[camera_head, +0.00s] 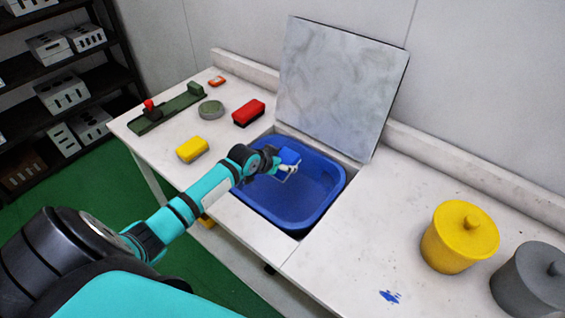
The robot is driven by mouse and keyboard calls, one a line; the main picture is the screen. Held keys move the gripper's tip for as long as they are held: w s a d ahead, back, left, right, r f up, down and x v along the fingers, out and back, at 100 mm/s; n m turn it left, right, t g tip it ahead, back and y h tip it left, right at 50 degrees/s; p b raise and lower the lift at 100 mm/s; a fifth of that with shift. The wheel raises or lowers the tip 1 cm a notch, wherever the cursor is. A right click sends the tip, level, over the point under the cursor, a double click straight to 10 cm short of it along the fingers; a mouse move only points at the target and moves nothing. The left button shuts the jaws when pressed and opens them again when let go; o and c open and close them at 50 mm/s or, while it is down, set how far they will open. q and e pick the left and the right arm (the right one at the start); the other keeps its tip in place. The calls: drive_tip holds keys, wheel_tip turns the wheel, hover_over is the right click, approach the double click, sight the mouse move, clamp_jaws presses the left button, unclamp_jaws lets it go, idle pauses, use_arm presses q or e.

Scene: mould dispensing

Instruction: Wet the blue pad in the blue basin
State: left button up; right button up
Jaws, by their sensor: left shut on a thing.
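The blue basin (318,188) is set into an opening in the worktop, its inside walls in view. My left gripper (285,172) reaches over the basin's left part from the left. It is shut on the blue pad (290,156), a small lighter blue block. The pad shows above the basin's inside; I cannot tell whether it touches water, and no clear water surface shows. My right gripper is not in view.
A grey marbled lid (340,85) stands upright behind the basin. A yellow pad (192,149), a red pad (248,112) and a round grey-green tin (211,109) lie left. A yellow lidded pot (459,238) and a grey pot (530,280) stand right. Shelves (60,75) stand far left.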

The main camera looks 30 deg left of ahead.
use_arm(q)
wheel_tip(320, 180, down, 2)
drive_tip(key=shift+f+b, duration=0.1)
drive_tip(key=shift+b, duration=0.45)
drive_tip(key=shift+f+b, duration=1.65)
drive_tip(key=shift+f, duration=1)
wheel_tip(320, 180, up, 7)
drive_tip(key=p, duration=0.7)
drive_tip(key=shift+r, duration=0.1)
wheel_tip(320, 180, up, 3)
drive_tip(key=p, duration=0.2)
drive_tip(key=shift+f+p, duration=0.2)
drive_tip(key=shift+p, duration=0.2)
drive_tip(key=shift+f, duration=0.1)
